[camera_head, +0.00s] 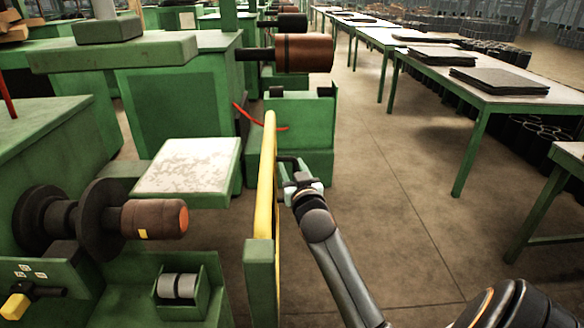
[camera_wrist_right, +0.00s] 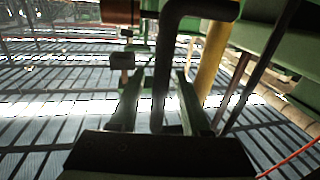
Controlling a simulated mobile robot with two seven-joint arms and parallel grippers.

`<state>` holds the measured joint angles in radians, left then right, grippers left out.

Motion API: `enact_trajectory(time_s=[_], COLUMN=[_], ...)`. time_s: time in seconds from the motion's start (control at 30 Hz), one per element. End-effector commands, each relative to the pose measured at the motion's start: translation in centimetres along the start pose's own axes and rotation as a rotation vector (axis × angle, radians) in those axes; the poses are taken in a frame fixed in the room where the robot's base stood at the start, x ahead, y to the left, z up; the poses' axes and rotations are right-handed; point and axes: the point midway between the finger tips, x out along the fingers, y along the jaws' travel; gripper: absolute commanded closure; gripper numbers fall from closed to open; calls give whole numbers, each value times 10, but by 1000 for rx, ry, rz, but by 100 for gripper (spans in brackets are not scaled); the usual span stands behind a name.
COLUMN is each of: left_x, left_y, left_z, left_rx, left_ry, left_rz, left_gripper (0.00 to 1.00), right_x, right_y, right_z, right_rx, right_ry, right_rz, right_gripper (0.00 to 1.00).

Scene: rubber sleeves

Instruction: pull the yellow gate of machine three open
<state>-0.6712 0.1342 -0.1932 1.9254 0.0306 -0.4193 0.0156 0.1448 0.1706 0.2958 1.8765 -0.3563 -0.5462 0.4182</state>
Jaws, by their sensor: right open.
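The yellow gate (camera_head: 266,185) stands upright, seen nearly edge-on, at the middle of the head view, beside a green post (camera_head: 260,280). A dark handle (camera_head: 283,161) sticks out from its right side. My right gripper (camera_head: 297,180) is at this handle, with its arm coming from the lower right. In the right wrist view the black bar of the handle (camera_wrist_right: 168,65) runs down between the two open fingers of the gripper (camera_wrist_right: 162,100). I cannot tell whether a finger touches it. The yellow gate tube (camera_wrist_right: 212,58) shows just right of the fingers. My left gripper is not in view.
Green machines with rollers, one brown (camera_head: 155,219) and one reddish (camera_head: 303,53), fill the left. A pale-topped green block (camera_head: 188,165) stands left of the gate. Tables with dark sheets (camera_head: 498,80) line the right. The floor aisle (camera_head: 400,190) between is clear.

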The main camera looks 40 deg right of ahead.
Motion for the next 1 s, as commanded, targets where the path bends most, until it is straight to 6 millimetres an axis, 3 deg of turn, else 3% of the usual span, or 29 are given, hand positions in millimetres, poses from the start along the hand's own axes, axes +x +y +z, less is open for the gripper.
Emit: enact_trajectory(time_s=[0.2, 0.6, 1.0], left_x=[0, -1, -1], left_y=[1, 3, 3], left_z=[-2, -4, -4], left_rx=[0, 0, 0], left_ry=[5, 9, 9], left_rz=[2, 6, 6], left_gripper=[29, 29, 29], right_x=[0, 0, 0], right_y=[0, 0, 0], right_z=[0, 0, 0], right_rx=[0, 0, 0], right_ry=[0, 0, 0], right_rz=[0, 0, 0], right_gripper=[54, 99, 100])
